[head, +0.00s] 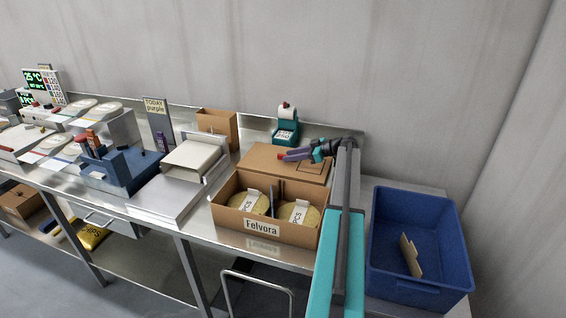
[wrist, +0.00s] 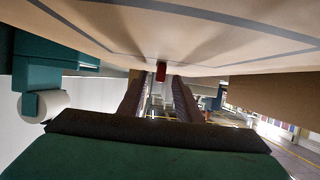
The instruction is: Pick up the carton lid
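The carton lid (head: 262,166) is a flat brown cardboard piece lying behind the open carton (head: 232,220) marked Felvora. In the wrist view, which appears upside down, the lid (wrist: 220,45) spans the top with a dark stripe. A small red knob (wrist: 161,71) shows at its surface. My gripper (head: 290,156) is low over the lid, reaching from the right. In the wrist view my gripper (wrist: 158,80) has its two dark purple fingers apart, with the knob seen between their tips. I cannot tell whether they touch it.
A teal printer (head: 286,132) with a paper roll stands behind the lid. Another brown box (head: 218,125) is at back left. A blue bin (head: 418,284) holding a cardboard piece is at right. A blue tray (head: 120,172) and pale equipment fill the bench to the left.

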